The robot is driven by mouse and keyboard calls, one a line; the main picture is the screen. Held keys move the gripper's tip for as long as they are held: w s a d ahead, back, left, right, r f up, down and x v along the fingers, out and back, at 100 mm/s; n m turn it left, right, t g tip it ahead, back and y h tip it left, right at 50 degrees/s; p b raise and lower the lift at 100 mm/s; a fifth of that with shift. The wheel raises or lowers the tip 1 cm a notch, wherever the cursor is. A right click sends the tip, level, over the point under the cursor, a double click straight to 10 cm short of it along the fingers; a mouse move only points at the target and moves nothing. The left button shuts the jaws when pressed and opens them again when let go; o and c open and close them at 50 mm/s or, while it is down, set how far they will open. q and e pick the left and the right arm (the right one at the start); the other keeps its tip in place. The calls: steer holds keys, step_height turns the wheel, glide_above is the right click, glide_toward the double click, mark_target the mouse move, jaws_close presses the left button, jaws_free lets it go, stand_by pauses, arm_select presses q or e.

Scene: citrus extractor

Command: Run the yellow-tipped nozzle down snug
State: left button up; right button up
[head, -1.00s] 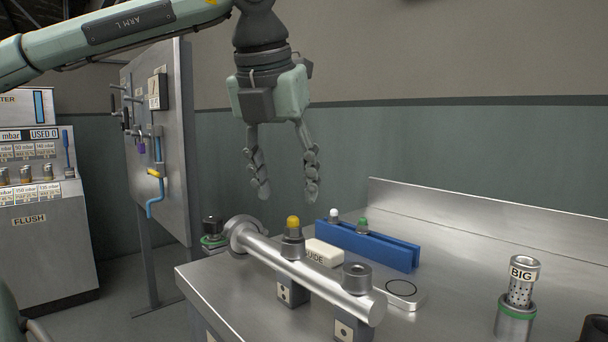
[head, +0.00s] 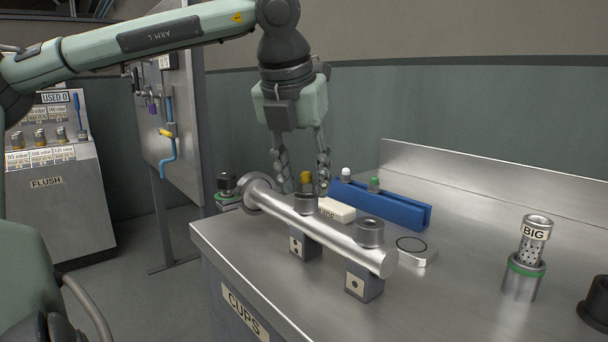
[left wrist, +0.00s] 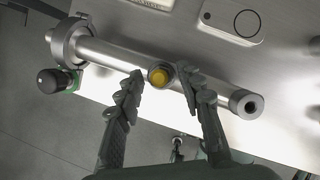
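The yellow-tipped nozzle (head: 306,178) stands upright in the far socket of a steel pipe (head: 330,238) on the bench. In the left wrist view the yellow tip (left wrist: 160,78) shows from above. My left gripper (head: 303,188) points down with its fingers open, one on each side of the nozzle. In the left wrist view the left gripper (left wrist: 160,82) has the tip between its fingertips, with a gap visible at the right finger; contact at the left finger is hard to tell. How far the nozzle is seated cannot be told. My right gripper is not in view.
The pipe's near socket (head: 370,232) looks empty. A white block (head: 337,210) and a blue rack (head: 385,205) with white-tipped and green-tipped pieces stand behind the pipe. A dark knob with a green ring (head: 228,190) is at the pipe's far end.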

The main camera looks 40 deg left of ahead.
arm_select(q)
jaws_close()
steer(key=m+h, duration=0.1)
steer(key=m, duration=0.3)
steer(key=m+h, duration=0.1)
steer(key=m, duration=0.1)
steer(key=shift+a+h, duration=0.25)
steer(key=shift+h, duration=0.05)
steer(key=m+h, duration=0.1)
steer(key=m, duration=0.2)
steer(key=m+h, duration=0.1)
steer(key=m, duration=0.2)
steer(key=shift+a+g, duration=0.15)
steer(key=shift+g, duration=0.15)
steer(key=shift+o, duration=0.8)
jaws_free()
steer(key=n+y, duration=0.1)
steer(key=n, duration=0.2)
steer(key=n+y, duration=0.1)
steer(key=n, duration=0.2)
steer(key=shift+s+d+n+t+y, duration=0.1)
steer(key=shift+d+n+t+y, duration=0.1)
steer(key=shift+n+t+y, duration=0.15)
steer(key=n+y, duration=0.1)
steer(key=n, duration=0.4)
steer(key=shift+d+y, duration=0.2)
steer(key=shift+y, duration=0.15)
